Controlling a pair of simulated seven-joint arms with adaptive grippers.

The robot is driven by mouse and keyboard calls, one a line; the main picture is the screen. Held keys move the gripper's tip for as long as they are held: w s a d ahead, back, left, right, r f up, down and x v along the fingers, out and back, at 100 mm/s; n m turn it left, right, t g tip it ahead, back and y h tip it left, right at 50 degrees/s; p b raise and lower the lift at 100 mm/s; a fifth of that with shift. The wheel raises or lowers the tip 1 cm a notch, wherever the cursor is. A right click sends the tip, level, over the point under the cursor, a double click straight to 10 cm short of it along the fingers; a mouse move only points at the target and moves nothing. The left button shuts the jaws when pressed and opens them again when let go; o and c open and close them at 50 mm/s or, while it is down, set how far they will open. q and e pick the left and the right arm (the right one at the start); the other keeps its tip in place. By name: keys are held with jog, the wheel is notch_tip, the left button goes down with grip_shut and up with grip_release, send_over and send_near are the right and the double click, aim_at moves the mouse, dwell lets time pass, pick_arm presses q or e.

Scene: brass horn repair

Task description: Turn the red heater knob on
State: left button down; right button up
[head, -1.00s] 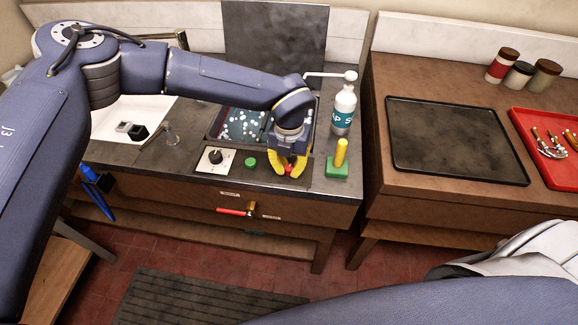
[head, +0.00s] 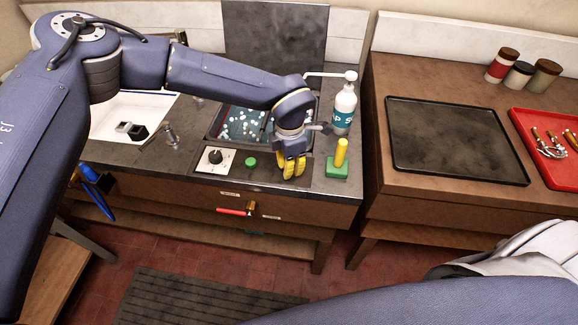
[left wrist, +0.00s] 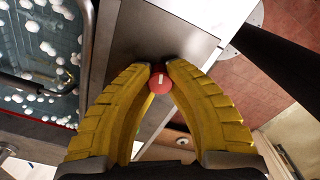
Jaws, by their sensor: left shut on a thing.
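The red heater knob (left wrist: 160,83) shows in the left wrist view between the tips of my left gripper's yellow fingers, with a pale mark on its top. My left gripper (left wrist: 165,70) is shut on the knob. In the head view my left gripper (head: 290,172) points down at the right part of the dark control panel (head: 233,178), and its fingers hide the knob there. My right gripper is not in view.
A black dial (head: 215,157) and a green knob (head: 250,162) sit left of the gripper. A green block with a yellow post (head: 338,165) stands close on the right, with a soap bottle (head: 344,108) behind. The basin with white balls (head: 240,125) lies behind the panel.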

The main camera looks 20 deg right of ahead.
pick_arm(q)
jog(key=shift+w+d+r+m, duration=0.1)
jog(key=shift+m, duration=0.75)
jog(key=shift+d+r+m, duration=0.1)
jog(key=shift+m, duration=1.05)
jog(key=c, duration=1.5)
grip_release()
jog(key=shift+d+f, duration=0.1)
jog(key=o, duration=0.4)
jog(key=shift+c, duration=0.2)
jog(key=shift+a, duration=0.2)
notch_tip(320, 180, up, 12)
